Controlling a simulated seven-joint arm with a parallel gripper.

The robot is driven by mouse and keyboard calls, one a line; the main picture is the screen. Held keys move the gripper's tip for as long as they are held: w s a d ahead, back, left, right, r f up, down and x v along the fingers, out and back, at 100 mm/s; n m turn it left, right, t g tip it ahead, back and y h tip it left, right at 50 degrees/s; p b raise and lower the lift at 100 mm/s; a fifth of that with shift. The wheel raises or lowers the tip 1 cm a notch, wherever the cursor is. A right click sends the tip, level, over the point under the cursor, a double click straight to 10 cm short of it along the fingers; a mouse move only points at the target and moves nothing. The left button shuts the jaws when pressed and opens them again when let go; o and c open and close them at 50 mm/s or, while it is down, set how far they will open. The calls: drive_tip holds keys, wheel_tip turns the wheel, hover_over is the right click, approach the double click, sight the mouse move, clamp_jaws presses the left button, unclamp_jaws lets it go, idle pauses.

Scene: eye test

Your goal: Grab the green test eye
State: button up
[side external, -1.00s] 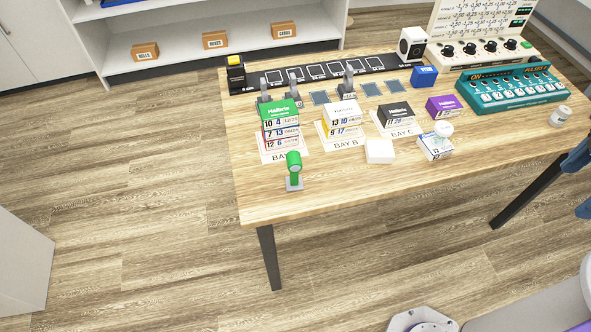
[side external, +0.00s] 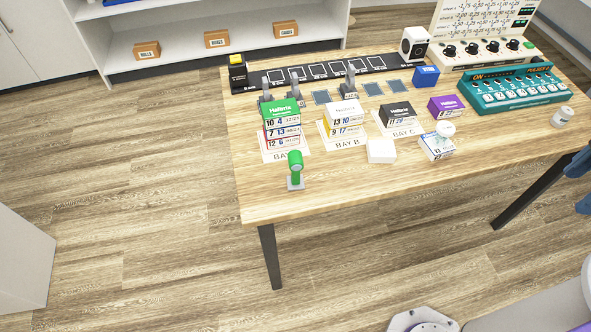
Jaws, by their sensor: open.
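A green object with a rounded head and short stem (side external: 295,162) stands upright on a small grey base near the front left of the wooden table (side external: 340,195). It appears to be the green test eye. Nothing touches it from above, and it stands just in front of the stack of boxes with the green top. My gripper is not seen in this view.
Behind it stand a green-topped box stack (side external: 281,125), a yellow-edged stack (side external: 345,122) and a dark box (side external: 398,115). A white block (side external: 381,151) and a white box with a round top (side external: 437,146) lie to the right.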

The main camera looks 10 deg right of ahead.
drive_tip(key=w+a+f+n+t+h, duration=0.3)
drive_tip(key=w+a+n, duration=0.2)
drive_tip(key=w+a, duration=0.35)
drive_tip(key=w+a+f+n+t+h, duration=0.3)
drive_tip(key=w+a+f+n, duration=0.15)
drive_tip(key=w+a, duration=0.35)
drive_tip(key=n+t+y, duration=0.4)
drive_tip(key=n+t, duration=0.3)
drive_tip(key=n, duration=0.6)
approach(296, 175)
drive_tip(key=x, duration=0.7)
drive_tip(key=shift+w+f, duration=0.1)
drive_tip(key=shift+f, duration=0.25)
drive_tip(key=shift+r+x, duration=0.15)
drive_tip(key=shift+x, duration=1.2)
drive_tip(key=shift+r+x, duration=0.2)
drive_tip(key=shift+x, duration=1.15)
drive_tip(key=shift+w, duration=0.15)
clamp_jaws()
